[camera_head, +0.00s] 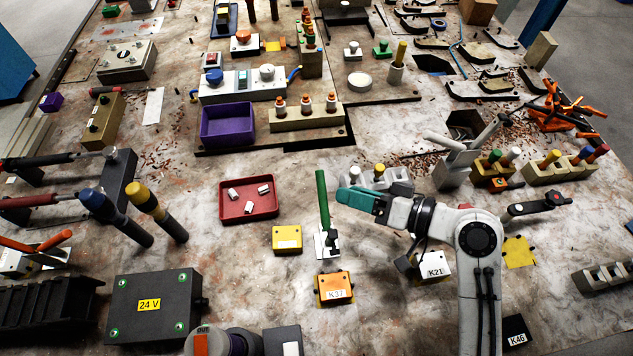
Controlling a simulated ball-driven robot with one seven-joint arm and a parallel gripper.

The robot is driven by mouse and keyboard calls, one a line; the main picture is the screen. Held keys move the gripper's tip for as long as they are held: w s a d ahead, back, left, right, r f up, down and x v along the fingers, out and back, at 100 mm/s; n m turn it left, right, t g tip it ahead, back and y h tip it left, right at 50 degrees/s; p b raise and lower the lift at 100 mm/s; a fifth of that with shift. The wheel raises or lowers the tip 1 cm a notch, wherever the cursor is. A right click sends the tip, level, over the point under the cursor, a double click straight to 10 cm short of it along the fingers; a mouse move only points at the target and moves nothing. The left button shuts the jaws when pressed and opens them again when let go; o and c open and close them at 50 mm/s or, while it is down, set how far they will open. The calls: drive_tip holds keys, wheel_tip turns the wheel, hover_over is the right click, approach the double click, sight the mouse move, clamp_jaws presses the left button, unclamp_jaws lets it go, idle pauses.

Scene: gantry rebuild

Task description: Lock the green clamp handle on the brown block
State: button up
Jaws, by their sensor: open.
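The green clamp handle (323,198) stands nearly upright in the head view. Its small metal-and-black clamp base (327,243) sits behind an orange block labelled K37 (334,288). I cannot make out a brown block under this clamp. My gripper (350,198) has teal fingertips and reaches in from the right, pointing left. Its tips are just right of the green handle in the picture, with a small gap showing. It is open and holds nothing visible. The exact depth between tips and handle cannot be told.
A yellow block (287,239) and a red tray (248,199) lie left of the handle. A grey block with pegs (385,180) is behind my gripper. The white K21 block (433,267) sits below my arm. Bare table (235,285) shows at front left.

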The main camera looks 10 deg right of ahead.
sight(323, 201)
drive_tip(key=p+x, duration=0.1)
drive_tip(key=x, duration=0.8)
drive_tip(key=shift+w+a+f+p, duration=0.1)
drive_tip(key=shift+w+a+p, duration=0.1)
drive_tip(key=shift+p, duration=0.2)
drive_tip(key=shift+c, duration=0.2)
clamp_jaws()
